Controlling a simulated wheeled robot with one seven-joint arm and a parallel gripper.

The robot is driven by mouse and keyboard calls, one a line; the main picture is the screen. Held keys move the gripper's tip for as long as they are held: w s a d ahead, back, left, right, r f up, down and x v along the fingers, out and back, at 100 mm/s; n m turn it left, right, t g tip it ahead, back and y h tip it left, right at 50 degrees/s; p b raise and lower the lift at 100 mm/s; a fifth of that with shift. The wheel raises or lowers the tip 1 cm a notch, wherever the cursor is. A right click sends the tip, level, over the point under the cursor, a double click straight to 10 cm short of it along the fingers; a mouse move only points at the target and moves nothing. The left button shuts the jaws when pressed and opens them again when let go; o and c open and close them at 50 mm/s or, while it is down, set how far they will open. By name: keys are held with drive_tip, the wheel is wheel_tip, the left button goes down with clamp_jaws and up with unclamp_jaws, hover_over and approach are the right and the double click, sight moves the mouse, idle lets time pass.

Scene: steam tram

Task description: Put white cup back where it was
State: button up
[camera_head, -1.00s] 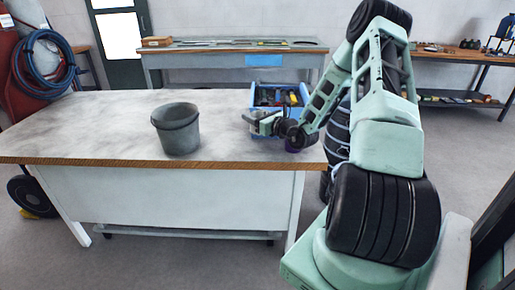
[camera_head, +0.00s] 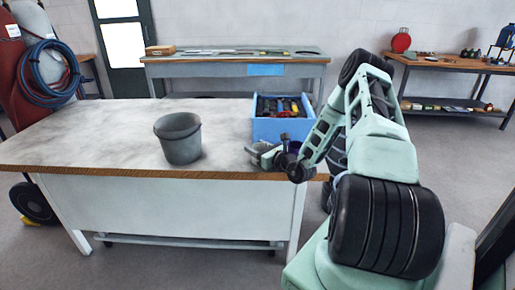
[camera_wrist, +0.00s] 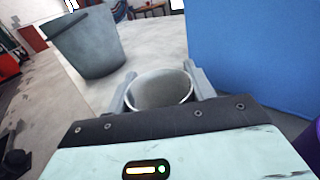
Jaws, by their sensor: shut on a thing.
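The white cup (camera_wrist: 160,90) shows in the wrist view between the two fingers of my gripper (camera_wrist: 160,85), with its open rim toward the camera. My gripper is shut on it. In the head view my gripper (camera_head: 262,154) is low over the right front part of the white-topped table (camera_head: 90,130). The cup is too small and covered there to make out clearly. Whether the cup touches the tabletop I cannot tell.
A grey bucket (camera_head: 180,140) stands on the table to the left of my gripper. A blue crate (camera_head: 270,130) with several tools stands just behind my gripper; its blue wall (camera_wrist: 250,50) fills the right of the wrist view. The left of the tabletop is clear.

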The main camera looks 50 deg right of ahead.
drive_tip(key=o, duration=1.1)
drive_tip(key=shift+f, duration=0.1)
drive_tip(key=shift+c, duration=0.2)
